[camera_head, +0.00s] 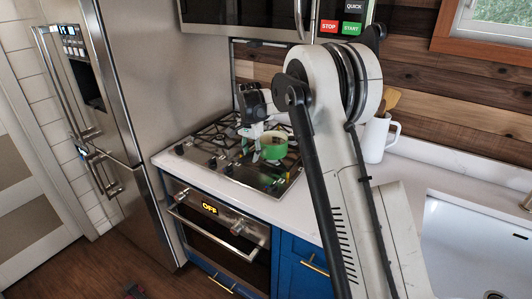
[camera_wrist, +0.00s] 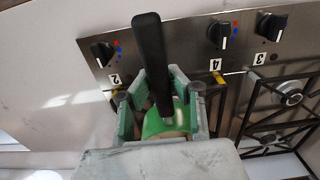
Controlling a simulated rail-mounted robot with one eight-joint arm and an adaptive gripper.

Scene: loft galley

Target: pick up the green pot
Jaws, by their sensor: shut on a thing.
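My gripper is shut on the pot. Most of the pot is hidden behind my gripper in the wrist view. I cannot tell whether the pot's base touches the burner grate.
Cooktop knobs (camera_wrist: 219,35) line the stove's front edge. A microwave (camera_head: 245,14) hangs above, and a steel fridge (camera_head: 140,100) stands left. A white pitcher (camera_head: 375,140) with wooden utensils stands right of the stove. The sink (camera_head: 468,245) is at the far right.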

